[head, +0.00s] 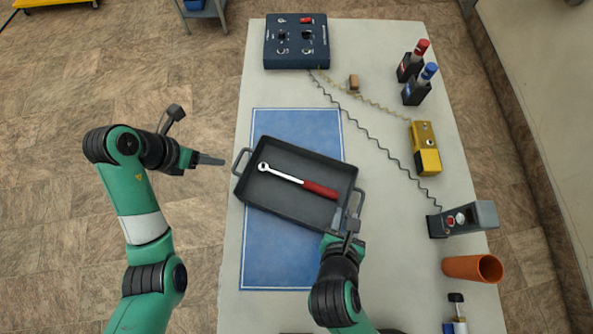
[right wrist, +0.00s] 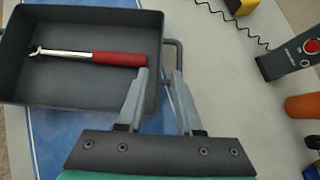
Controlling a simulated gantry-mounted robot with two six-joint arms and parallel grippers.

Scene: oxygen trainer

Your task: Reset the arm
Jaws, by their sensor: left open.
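A dark grey tray (head: 325,158) lies tilted across the blue mat, with a handle at each end. A ratchet wrench with a red grip (head: 320,190) lies inside it, also seen in the right wrist view (right wrist: 118,58). My left gripper (head: 222,161) is open and empty, left of the tray's left handle (head: 237,161) and apart from it. My right gripper (head: 354,205) is by the tray's right handle (head: 361,203). In the right wrist view, its fingers (right wrist: 160,85) are spread, one on each side of the tray's right wall in the picture; contact cannot be told.
The blue mat (head: 265,270) lies on a pale table (head: 395,285). A dark control box (head: 296,42), two bottles (head: 414,68), a yellow device (head: 425,148), a grey device (head: 463,219) and an orange cup (head: 472,268) stand around, with coiled cords. The mat's front is clear.

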